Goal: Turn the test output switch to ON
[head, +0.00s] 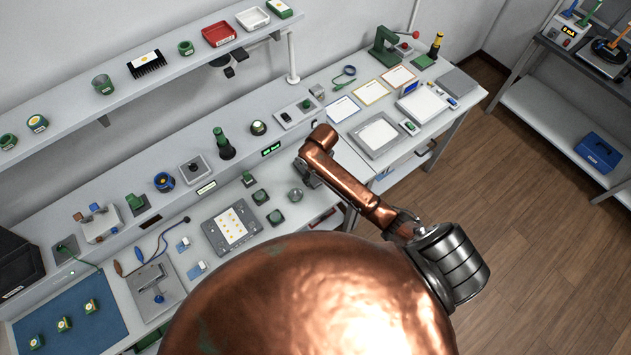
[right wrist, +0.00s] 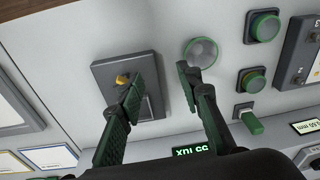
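The switch, a small yellow-orange lever (right wrist: 122,80) on a dark grey plate (right wrist: 104,72), shows in the right wrist view left of centre. I cannot read any ON or OFF mark on it. My right gripper (right wrist: 161,86) is open and empty, with its two green-padded fingers apart. The left finger in that view overlaps the plate, its tip close beside the lever; I cannot tell if they touch. In the head view my right gripper (head: 309,178) is over the bench's front part, and the arm hides the switch. My left gripper is out of view.
Beside the plate are a clear dome (right wrist: 201,52), green buttons (right wrist: 262,27) and a green lever (right wrist: 250,121). A lit display (right wrist: 193,150) lies close to the gripper. A grey panel with yellow dots (head: 231,228) sits farther left. Open floor (head: 540,200) lies to the right.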

